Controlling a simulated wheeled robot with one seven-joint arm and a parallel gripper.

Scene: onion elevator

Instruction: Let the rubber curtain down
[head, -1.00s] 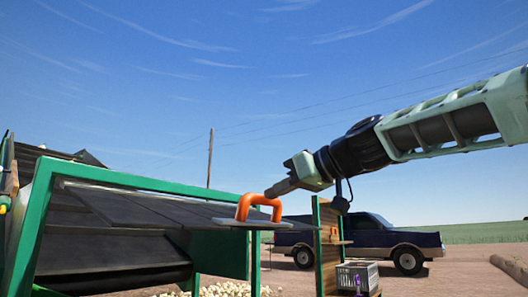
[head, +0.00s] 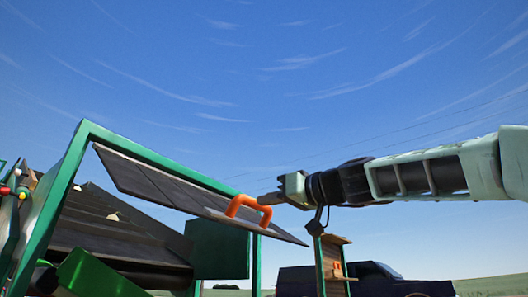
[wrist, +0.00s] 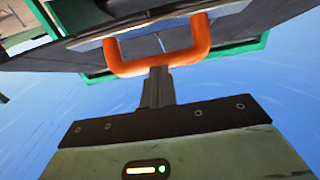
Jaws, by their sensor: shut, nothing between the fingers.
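The rubber curtain (head: 165,180) is a dark slatted panel hung from a green frame (head: 48,215). In the head view it is held out at a slant, its right end lower than its top edge. An orange handle (head: 247,205) sits on a grey plate near its outer end. My gripper (head: 264,198) is at the handle's right side, fingers shut. In the wrist view the shut fingers (wrist: 158,72) point at the orange handle (wrist: 155,62), their tips at its crossbar. I cannot tell whether they touch it. The curtain's underside (wrist: 245,25) shows behind the handle.
Dark sloping machine panels (head: 115,228) lie under the curtain, with a green metal part (head: 90,272) at lower left. A wooden post structure (head: 333,262) and a dark pickup (head: 375,280) stand behind. Open sky surrounds my arm above.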

